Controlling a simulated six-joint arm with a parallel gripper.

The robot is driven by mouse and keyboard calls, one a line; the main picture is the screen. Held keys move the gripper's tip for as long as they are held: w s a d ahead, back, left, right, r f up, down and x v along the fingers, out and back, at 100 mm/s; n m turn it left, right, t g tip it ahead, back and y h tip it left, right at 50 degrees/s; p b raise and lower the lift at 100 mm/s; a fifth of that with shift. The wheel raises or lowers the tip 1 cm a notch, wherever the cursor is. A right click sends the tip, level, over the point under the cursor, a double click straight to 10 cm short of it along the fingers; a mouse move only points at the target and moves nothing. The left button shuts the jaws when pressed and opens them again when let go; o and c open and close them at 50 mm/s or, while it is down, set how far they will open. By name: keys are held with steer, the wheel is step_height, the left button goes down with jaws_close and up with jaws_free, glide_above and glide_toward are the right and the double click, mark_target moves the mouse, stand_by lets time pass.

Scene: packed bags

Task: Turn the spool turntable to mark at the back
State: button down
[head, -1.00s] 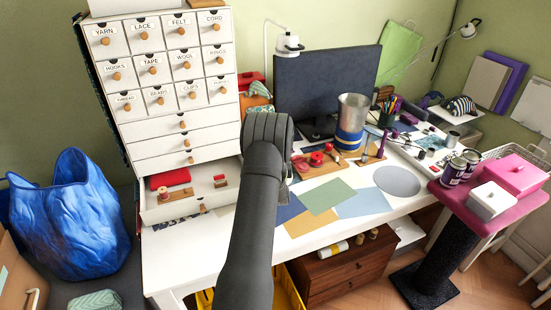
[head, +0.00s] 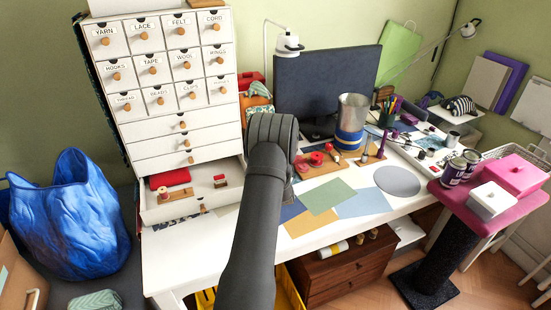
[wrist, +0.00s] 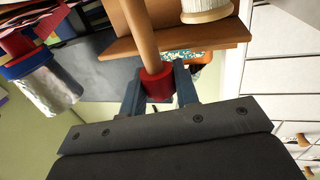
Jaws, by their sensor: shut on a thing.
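My gripper (wrist: 159,92) is shut on a red collar (wrist: 157,84) at the end of a wooden rod in the wrist view. The rod passes a wooden board (wrist: 200,38) that carries a cream spool (wrist: 206,10); these look like parts of the spool turntable. In the head view my gripper (head: 272,128) is seen from behind over the desk, left of a wooden piece with red spools (head: 318,160). My arm hides its fingertips and the held part there. I cannot make out the back mark in either view.
A white drawer cabinet (head: 165,85) stands left, with an open drawer (head: 190,205) holding red cloth. A monitor (head: 325,85) is behind and a metal canister with a blue band (head: 351,125) is to the right. Paper sheets (head: 320,200) lie on the desk front.

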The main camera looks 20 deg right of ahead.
steer(key=shift+y, duration=0.3)
steer(key=shift+n+y, duration=1.65)
steer(key=shift+y, duration=0.75)
steer(key=shift+n+y, duration=1.65)
steer(key=shift+y, duration=0.75)
steer(key=shift+n+g+y, duration=1.2)
steer(key=shift+n+y, duration=0.2)
steer(key=shift+y, duration=0.45)
steer(key=shift+n+g+y, duration=1.2)
steer(key=shift+n+y, duration=0.2)
steer(key=shift+y, duration=0.45)
steer(key=shift+n+g+y, duration=0.6)
steer(key=shift+g, duration=0.2)
steer(key=c, duration=1.1)
jaws_free()
steer(key=v, duration=1.7)
steer(key=shift+s+d, duration=0.1)
steer(key=shift+s, duration=0.1)
